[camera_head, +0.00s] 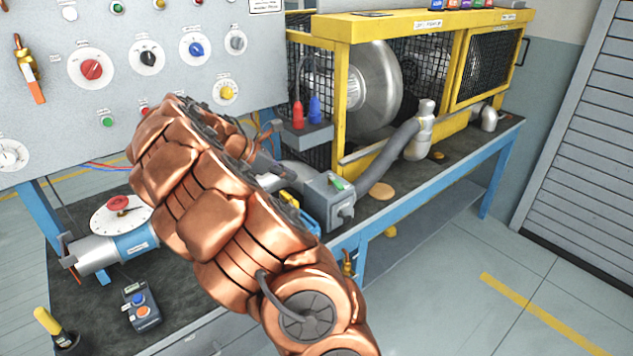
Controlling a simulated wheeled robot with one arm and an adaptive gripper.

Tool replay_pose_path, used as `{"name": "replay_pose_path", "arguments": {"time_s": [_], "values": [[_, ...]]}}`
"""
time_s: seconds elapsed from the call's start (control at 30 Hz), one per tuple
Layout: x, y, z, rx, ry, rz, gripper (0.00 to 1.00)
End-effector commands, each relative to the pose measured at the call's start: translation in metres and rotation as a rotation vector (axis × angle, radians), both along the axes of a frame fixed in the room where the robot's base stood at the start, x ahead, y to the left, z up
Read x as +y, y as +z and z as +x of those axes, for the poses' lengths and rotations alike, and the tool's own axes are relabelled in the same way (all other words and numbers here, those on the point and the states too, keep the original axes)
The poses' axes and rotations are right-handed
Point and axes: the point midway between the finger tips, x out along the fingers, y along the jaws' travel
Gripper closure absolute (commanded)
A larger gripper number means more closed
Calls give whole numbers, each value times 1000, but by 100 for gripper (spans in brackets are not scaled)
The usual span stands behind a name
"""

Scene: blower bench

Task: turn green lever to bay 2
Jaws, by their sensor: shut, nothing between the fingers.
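The green lever (336,183) sits on top of a grey valve box (326,200) on the bench, right of the middle. A grey duct (390,158) runs from the box up to the right, and another pipe meets it from the left. My copper-coloured arm crosses the middle of the view. Part of my gripper (272,168) shows dark behind the arm, left of the valve box; it is shut and empty. It looks apart from the green lever, but its fingertips are mostly hidden. I cannot read any bay marks at the lever.
A yellow-framed blower cage (345,80) stands at the back of the bench. A panel of knobs (150,20) fills the upper left. A red-knobbed dial (120,212) and a handheld box (140,305) lie left of my arm. Floor on the right is clear.

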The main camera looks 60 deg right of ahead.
Motion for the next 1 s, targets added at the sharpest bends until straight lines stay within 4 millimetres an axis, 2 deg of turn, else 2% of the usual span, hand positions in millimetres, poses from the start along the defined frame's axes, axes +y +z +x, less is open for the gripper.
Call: {"name": "replay_pose_path", "arguments": {"time_s": [0.17,0.63,0.8,1.0], "values": [[-12,-10,-8,4,-2,-1,100],[-65,-64,-39,2,-4,0,100],[-83,-63,-49,-1,-3,0,100],[-95,-64,-54,-2,-1,-1,100]]}}
